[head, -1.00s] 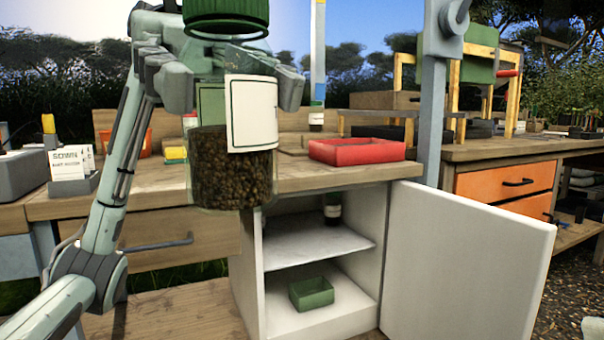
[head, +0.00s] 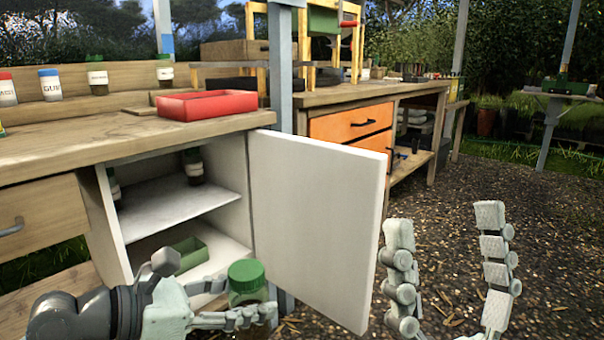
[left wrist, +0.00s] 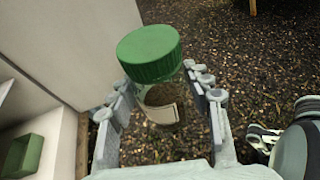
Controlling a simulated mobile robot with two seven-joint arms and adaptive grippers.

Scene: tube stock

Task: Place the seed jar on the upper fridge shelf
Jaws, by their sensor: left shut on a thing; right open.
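The seed jar (head: 247,284) has a green lid and clear sides with dark seeds inside. My left gripper (head: 262,312) is shut on it, in front of the open fridge, low and near the door. In the left wrist view the jar (left wrist: 152,68) stands roughly upright between the fingers of the left gripper (left wrist: 165,105). The upper fridge shelf (head: 170,208) is a white board with a dark green-capped bottle (head: 194,168) at its back and another (head: 114,186) at its left. My right gripper (head: 450,270) is open and empty at the lower right, over the ground.
The white fridge door (head: 315,225) stands open to the right of the compartment. A green tray (head: 190,252) sits on the lower level; it also shows in the left wrist view (left wrist: 22,155). A red tray (head: 207,104) rests on the bench (head: 100,138) above. The upper shelf's front is clear.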

